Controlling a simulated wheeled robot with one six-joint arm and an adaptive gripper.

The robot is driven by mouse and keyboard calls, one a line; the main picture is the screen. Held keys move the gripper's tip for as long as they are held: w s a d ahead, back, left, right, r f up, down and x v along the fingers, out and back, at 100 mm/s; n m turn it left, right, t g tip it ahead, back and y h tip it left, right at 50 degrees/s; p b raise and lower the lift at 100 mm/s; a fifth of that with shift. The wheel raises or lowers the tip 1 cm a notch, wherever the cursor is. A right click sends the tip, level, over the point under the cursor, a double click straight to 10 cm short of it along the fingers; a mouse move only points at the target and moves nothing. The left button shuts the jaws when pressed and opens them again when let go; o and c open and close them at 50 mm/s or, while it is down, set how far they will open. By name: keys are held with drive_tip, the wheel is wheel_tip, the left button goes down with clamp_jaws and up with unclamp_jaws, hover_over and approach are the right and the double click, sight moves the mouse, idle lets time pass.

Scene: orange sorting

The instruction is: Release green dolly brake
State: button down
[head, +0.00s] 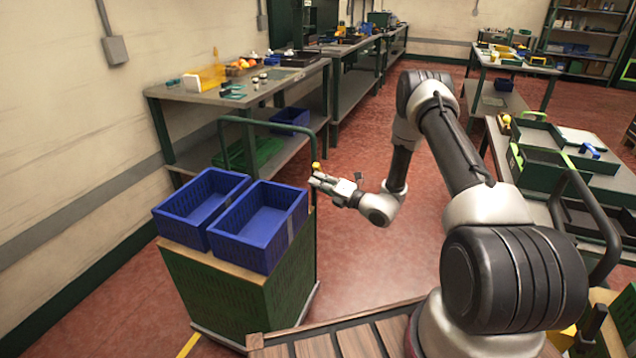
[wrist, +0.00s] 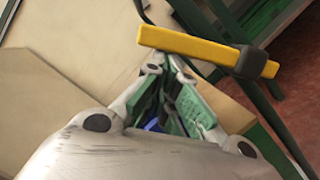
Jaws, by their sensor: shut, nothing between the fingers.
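The green dolly (head: 215,290) stands at the left in the head view, with a tall green handle frame (head: 248,121). The yellow brake lever (head: 316,167) is at the handle's right post. In the wrist view the lever (wrist: 190,44) is a yellow bar through a dark clamp (wrist: 251,62), lying across the picture just beyond the fingertips. My gripper (head: 316,181) is shut and empty, close beside the lever. In the wrist view my gripper (wrist: 169,70) points toward the bar; I cannot tell whether it touches.
Two empty blue crates (head: 260,225) sit on the dolly's top, left of my gripper. A workbench (head: 250,90) with oranges and a yellow bin stands behind. A bench with green trays (head: 545,170) is at the right. Red floor (head: 370,265) lies open between them.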

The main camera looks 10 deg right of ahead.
sight(319, 170)
drive_tip(key=shift+w+d+r+m, duration=0.1)
drive_tip(key=shift+w+r+m, duration=0.15)
drive_tip(key=shift+m, duration=0.15)
drive_tip(key=r+m, duration=0.1)
drive_tip(key=w+d+r+m+h, duration=0.1)
drive_tip(key=m, duration=0.1)
drive_tip(key=shift+w+d, duration=0.1)
drive_tip(key=shift+w, duration=0.15)
drive_tip(key=w+m, duration=0.1)
drive_tip(key=w+d+r+m, duration=0.1)
drive_tip(key=m, duration=0.1)
drive_tip(key=w+d+m+g, duration=0.1)
drive_tip(key=m, duration=0.1)
drive_tip(key=shift+w+d+r+h, duration=0.15)
drive_tip(key=shift+d+r+h, duration=0.1)
drive_tip(key=shift+h, duration=0.15)
drive_tip(key=shift+w+d, duration=0.7)
drive_tip(key=shift+w, duration=0.3)
